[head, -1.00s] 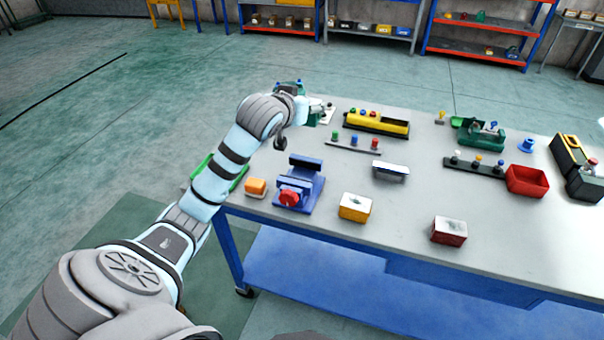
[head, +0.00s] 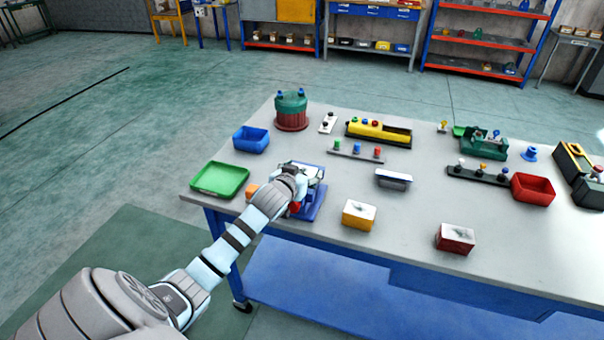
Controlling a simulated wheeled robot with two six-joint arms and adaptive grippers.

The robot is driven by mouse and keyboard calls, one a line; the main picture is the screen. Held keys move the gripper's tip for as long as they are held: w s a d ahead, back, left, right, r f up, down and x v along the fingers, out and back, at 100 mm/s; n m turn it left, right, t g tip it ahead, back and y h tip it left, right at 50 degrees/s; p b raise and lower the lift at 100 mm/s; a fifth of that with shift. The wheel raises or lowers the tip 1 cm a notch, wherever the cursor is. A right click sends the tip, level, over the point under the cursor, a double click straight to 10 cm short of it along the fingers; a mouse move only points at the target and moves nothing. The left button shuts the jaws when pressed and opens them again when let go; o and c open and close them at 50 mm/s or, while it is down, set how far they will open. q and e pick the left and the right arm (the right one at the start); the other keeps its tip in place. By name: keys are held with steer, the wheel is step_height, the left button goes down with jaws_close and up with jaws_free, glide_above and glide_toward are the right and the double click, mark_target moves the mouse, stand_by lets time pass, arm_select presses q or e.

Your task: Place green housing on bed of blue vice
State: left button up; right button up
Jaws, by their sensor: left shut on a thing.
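The blue vice (head: 313,205) stands near the left front of the table, partly covered by my left arm. My left gripper (head: 304,174) is over the vice, with its wrist in front of the jaws. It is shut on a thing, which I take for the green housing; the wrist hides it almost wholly. Whether that thing touches the vice bed cannot be told. My right gripper is not in view.
A green tray (head: 205,189), a blue bin (head: 251,140) and a green-topped red drum (head: 291,112) stand left and behind. An orange block (head: 252,190) is beside the vice, and a yellow block (head: 358,215) to its right. The table's front edge is close.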

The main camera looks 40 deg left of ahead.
arm_select(q)
steer(key=o, duration=1.4)
steer(key=shift+o, duration=0.2)
steer(key=p+v, duration=0.2)
steer(key=v, duration=1)
